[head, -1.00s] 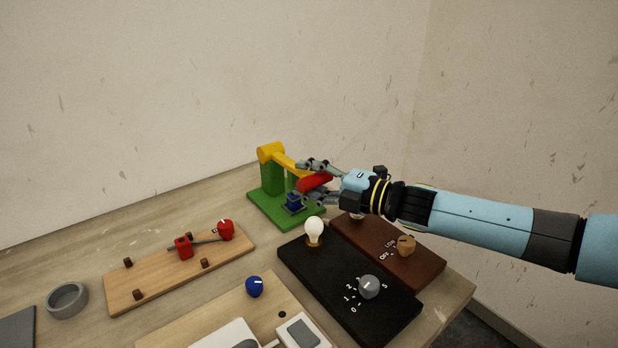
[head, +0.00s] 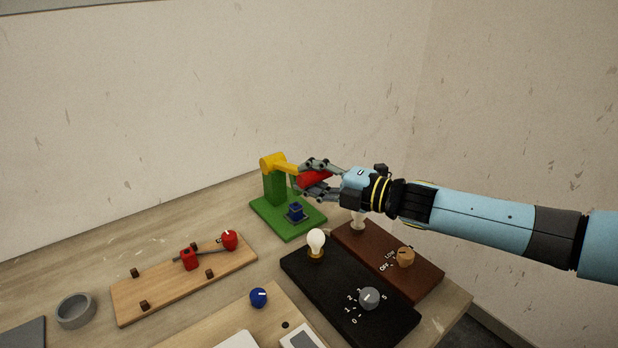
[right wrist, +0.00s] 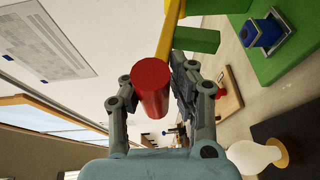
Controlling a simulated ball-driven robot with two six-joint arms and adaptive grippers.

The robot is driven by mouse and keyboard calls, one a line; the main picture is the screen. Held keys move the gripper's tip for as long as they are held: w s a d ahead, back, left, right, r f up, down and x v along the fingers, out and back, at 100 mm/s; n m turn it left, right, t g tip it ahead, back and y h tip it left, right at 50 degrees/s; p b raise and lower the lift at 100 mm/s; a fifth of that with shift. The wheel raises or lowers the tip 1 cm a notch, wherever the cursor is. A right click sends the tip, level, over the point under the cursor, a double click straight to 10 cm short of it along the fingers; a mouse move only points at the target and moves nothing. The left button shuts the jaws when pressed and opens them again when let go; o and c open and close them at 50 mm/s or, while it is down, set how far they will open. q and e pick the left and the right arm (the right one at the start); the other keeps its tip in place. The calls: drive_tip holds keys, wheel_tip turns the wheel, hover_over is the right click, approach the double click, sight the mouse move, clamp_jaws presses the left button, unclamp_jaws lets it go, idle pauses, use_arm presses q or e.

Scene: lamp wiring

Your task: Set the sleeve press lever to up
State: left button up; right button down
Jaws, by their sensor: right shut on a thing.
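The sleeve press stands at the back of the table, with a green base (head: 262,212), a green post (head: 275,188) and a yellow lever arm (head: 285,166). The lever ends in a red handle (head: 314,180), which also shows in the right wrist view (right wrist: 151,86). The lever runs nearly level, a little lower at the handle. A blue block (head: 296,211) sits on the base below it, clear of the lever. My right gripper (head: 316,179) is shut on the red handle, one finger on each side. My left gripper is not in view.
A black board (head: 340,290) with a bulb (head: 316,241) and grey knob, and a brown board (head: 425,275) with an orange knob, stand in front of the press. A wooden board (head: 150,288) with red parts lies left. A grey ring (head: 76,312) is further left.

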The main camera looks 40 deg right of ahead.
drive_tip(key=r, duration=0.2)
drive_tip(key=w+r+p, duration=0.1)
drive_tip(key=r, duration=0.1)
drive_tip(key=shift+w+r, duration=0.1)
drive_tip(key=shift+w, duration=0.05)
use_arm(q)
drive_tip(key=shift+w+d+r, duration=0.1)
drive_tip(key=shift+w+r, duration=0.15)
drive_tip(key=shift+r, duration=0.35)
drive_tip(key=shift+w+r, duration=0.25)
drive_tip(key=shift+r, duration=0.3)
use_arm(e)
drive_tip(key=c, duration=1.2)
unclamp_jaws()
drive_tip(key=shift+o, duration=0.8)
drive_tip(key=shift+w, duration=0.15)
drive_tip(key=shift+f, duration=0.3)
drive_tip(key=shift+s+d, duration=0.1)
drive_tip(key=shift+s, duration=0.15)
drive_tip(key=v, duration=1.1)
drive_tip(key=shift+s, duration=0.15)
drive_tip(key=shift+d, duration=0.15)
